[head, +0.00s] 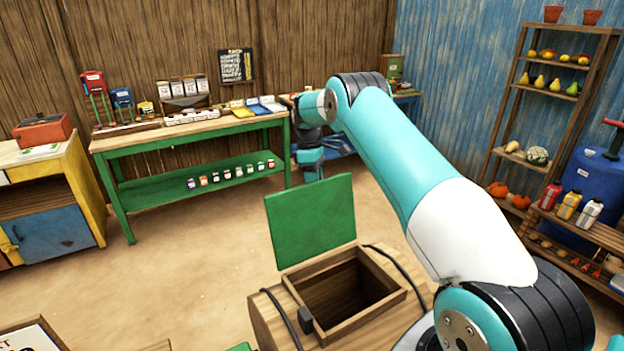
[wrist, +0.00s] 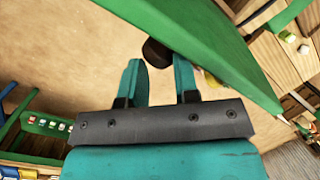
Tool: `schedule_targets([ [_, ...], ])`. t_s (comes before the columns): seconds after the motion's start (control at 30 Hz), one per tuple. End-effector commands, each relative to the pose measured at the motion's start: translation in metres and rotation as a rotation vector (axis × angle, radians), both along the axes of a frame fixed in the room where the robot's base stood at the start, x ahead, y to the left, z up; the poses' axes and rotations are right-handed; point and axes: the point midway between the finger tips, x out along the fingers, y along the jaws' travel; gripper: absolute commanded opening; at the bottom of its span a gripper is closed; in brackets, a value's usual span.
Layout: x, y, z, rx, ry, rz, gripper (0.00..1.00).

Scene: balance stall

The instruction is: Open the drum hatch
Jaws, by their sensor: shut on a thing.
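The hatch lid (head: 312,217) is a green square panel standing nearly upright at the back of the wooden drum (head: 270,322). The hatch opening is uncovered and dark inside, with a wooden frame (head: 362,318) around it. A small dark block sits at the frame's front left corner. In the wrist view the lid (wrist: 225,50) runs diagonally across the upper right. My gripper (wrist: 158,66) has its two teal fingers on either side of a dark round knob (wrist: 156,52) beside the lid, and is shut on it. In the head view the fingertips are hidden behind the lid.
A green table (head: 190,133) with goods stands at the back, and a yellow cabinet (head: 75,185) at the left. Shelves (head: 545,100) and a blue barrel (head: 600,185) stand at the right.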

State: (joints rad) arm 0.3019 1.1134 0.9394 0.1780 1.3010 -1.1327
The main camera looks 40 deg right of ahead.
Motion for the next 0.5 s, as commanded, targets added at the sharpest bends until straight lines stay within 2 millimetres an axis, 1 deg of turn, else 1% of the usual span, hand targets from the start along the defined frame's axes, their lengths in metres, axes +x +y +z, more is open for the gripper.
schedule_targets([
  [0.03, -0.0156, -0.0041, -0.0319, 0.013, 0.055, -0.018, 0.33],
  [0.13, -0.0156, -0.0037, -0.0319, 0.013, 0.057, -0.018, 0.56],
  [0.17, -0.0156, -0.0035, -0.0319, 0.013, 0.057, -0.018, 0.61],
  [0.5, -0.0144, 0.0007, -0.0319, 0.014, 0.058, -0.014, 0.61],
])
